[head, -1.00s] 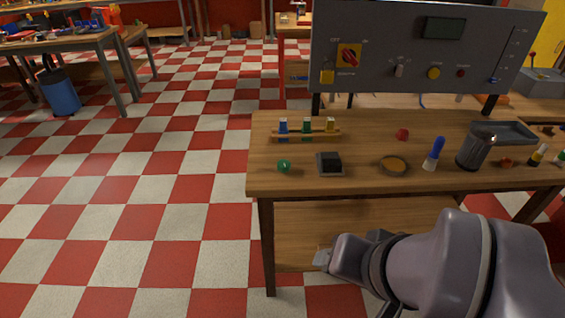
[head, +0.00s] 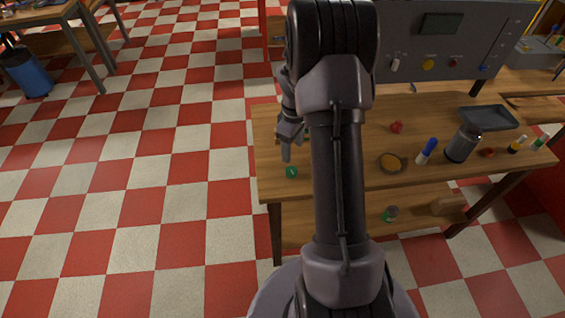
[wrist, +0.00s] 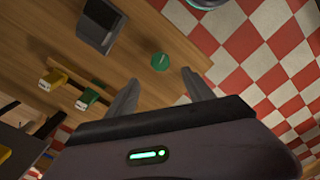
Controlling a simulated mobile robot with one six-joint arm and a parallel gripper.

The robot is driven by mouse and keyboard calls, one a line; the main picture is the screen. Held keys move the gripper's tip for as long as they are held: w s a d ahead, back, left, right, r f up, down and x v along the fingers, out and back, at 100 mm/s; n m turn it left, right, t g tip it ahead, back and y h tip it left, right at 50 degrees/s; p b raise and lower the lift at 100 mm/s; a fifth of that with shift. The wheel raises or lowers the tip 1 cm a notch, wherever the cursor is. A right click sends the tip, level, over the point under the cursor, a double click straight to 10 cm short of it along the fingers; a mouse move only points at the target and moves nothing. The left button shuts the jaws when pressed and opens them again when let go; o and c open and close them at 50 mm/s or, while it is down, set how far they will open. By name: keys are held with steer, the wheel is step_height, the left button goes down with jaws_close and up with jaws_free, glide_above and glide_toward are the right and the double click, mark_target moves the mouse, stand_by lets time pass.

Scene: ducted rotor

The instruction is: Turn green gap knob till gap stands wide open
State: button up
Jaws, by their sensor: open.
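The green knob (head: 291,172) is a small round piece near the table's front left corner. It also shows in the wrist view (wrist: 160,62), with a pale mark across its top. My gripper (head: 287,157) hangs over the table's left end, just above and behind the knob in the picture. In the wrist view my gripper (wrist: 160,77) has its two fingers spread and nothing between them. The knob appears just beyond the fingertips, apart from them. No gap that the knob governs can be made out.
A dark block on a grey base (wrist: 100,24) is near the knob; my arm hides it in the head view. A tan dish (head: 392,163), blue marker (head: 427,151) and dark jar (head: 463,143) stand to the right.

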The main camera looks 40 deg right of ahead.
mark_target(291, 170)
step_height(291, 170, down, 11)
steer(key=shift+w+r+b, duration=0.15)
steer(key=shift+b, duration=0.9)
steer(key=shift+a, duration=0.1)
jaws_close()
